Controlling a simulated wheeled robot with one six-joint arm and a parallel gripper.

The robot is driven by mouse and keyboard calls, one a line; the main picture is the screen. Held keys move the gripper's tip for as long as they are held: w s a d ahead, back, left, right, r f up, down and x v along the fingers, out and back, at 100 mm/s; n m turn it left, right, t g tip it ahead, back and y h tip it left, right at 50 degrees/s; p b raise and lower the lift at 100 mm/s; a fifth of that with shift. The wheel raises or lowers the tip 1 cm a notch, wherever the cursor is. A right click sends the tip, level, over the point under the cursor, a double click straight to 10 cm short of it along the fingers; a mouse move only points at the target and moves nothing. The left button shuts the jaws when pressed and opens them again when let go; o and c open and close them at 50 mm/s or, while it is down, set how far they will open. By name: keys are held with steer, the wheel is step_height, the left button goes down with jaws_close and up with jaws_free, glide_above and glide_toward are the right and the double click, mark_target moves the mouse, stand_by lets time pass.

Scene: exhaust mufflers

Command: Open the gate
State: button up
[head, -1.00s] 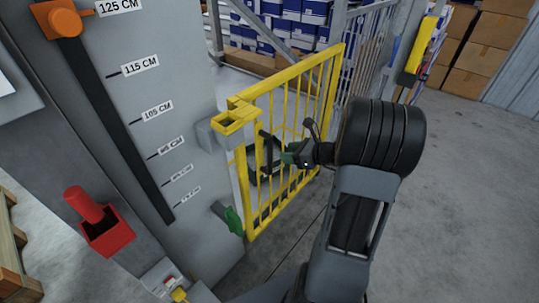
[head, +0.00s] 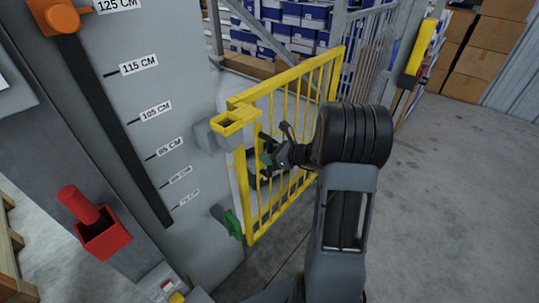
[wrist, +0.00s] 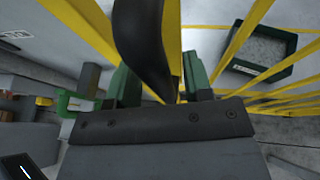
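The yellow barred gate (head: 290,95) stands beside the grey column in the head view. Its yellow bars also show in the wrist view (wrist: 88,25). My gripper (head: 268,148) is at the gate's left side, by the latch end. In the wrist view my gripper (wrist: 160,85) has its two green-padded fingers apart. A black curved handle (wrist: 148,40) reaches down between them, with gaps visible on both sides. I cannot tell whether it touches a finger. In the head view the handle is largely merged with the dark gripper.
A grey column (head: 150,70) with height labels stands left of the gate. It carries a green lever (head: 233,224) low down and a red holder (head: 100,235). A dark tray (wrist: 265,55) lies beyond the bars. Open floor (head: 440,190) lies to the right.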

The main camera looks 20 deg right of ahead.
jaws_close()
stand_by(0.3)
